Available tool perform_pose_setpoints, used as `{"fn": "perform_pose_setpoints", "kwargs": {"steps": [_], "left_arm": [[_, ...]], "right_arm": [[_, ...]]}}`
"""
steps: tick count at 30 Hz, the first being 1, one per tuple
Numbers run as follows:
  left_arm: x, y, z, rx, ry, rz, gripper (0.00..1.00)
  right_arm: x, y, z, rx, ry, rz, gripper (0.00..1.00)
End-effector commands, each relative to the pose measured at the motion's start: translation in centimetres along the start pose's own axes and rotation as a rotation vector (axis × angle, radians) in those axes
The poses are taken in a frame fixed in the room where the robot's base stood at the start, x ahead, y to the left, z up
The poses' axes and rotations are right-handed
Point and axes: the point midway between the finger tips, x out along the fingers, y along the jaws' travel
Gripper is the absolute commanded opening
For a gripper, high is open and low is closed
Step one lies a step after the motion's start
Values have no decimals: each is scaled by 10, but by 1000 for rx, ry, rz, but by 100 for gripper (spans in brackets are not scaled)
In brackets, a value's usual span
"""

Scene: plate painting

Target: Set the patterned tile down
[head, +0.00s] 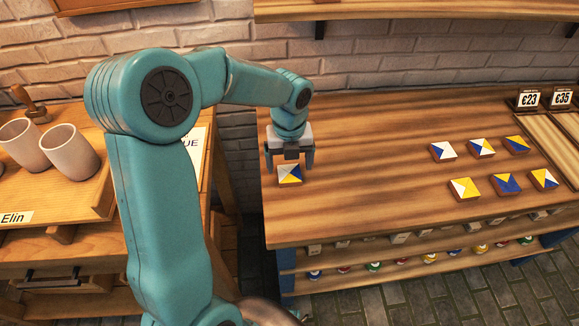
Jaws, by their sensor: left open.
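A patterned tile (290,175) with blue, yellow and white triangles lies at the left end of the wooden table (350,210). My left gripper (290,163) is open and points down just above and behind the tile, with its fingers near the tile's far edge. I cannot tell whether the fingers touch it. My right gripper is not in view.
Several other tiles in blue, yellow and white, one of them here (442,152), lie in two rows on the table's right part. Price signs (528,98) stand at the back right. A shelf (400,262) with small paint bottles is below the front edge. Cups (69,151) stand on a tray at the left. The table's middle is clear.

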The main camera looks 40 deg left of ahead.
Motion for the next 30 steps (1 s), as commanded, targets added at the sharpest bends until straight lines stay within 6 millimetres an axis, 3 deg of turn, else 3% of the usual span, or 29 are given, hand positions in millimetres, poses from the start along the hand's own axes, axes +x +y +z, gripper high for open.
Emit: {"fn": "perform_pose_setpoints", "kwargs": {"steps": [1,6,12,30], "left_arm": [[-16,-1,1,1,-6,-4,87],[-55,-1,1,0,-5,-4,87],[-84,-1,0,1,-3,-1,87],[-91,0,0,1,-1,0,87]], "right_arm": [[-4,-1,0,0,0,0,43],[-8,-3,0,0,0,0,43],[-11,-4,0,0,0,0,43],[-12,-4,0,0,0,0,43]]}}
